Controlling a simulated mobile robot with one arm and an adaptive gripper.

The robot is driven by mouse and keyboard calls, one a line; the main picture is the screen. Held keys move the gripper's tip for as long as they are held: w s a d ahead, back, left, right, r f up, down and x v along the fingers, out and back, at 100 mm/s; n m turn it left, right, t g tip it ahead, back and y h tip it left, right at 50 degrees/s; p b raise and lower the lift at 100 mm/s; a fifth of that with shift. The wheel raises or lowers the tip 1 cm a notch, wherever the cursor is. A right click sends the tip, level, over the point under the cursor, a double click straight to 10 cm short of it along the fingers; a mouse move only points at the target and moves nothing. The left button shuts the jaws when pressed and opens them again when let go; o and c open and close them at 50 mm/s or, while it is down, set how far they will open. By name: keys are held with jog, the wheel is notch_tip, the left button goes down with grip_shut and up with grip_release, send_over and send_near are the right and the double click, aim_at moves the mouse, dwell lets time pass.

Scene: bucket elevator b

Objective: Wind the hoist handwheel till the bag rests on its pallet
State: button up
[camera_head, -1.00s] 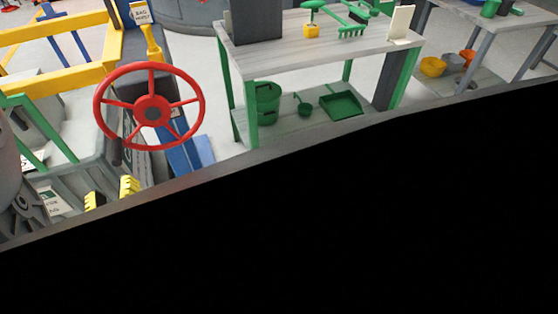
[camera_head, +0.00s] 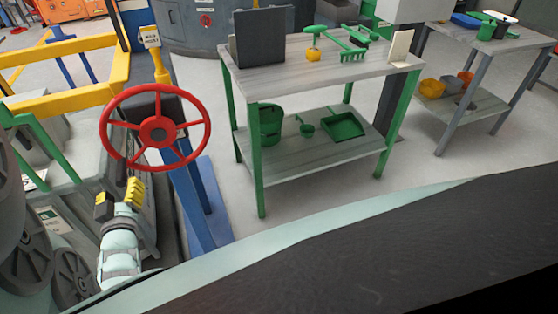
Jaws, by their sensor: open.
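The red handwheel (camera_head: 157,130) stands upright at the left, with a round hub and several spokes. It is mounted on a blue post (camera_head: 190,190). A small sign (camera_head: 150,37) on a yellow post behind it seems to read "bag hoist". My gripper (camera_head: 117,198) is below and left of the wheel, with its yellow-padded fingers pointing up and spread apart. It looks empty and apart from the rim. I cannot make out the bag or its pallet in this view.
Another table (camera_head: 490,37) is at the far right. A yellow frame (camera_head: 75,90) is behind left. Floor (camera_head: 320,205) is clear before the bench.

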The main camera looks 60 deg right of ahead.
aim_at(122, 173)
jog(key=shift+x, duration=3.2)
jog(key=shift+c, duration=0.3)
grip_shut()
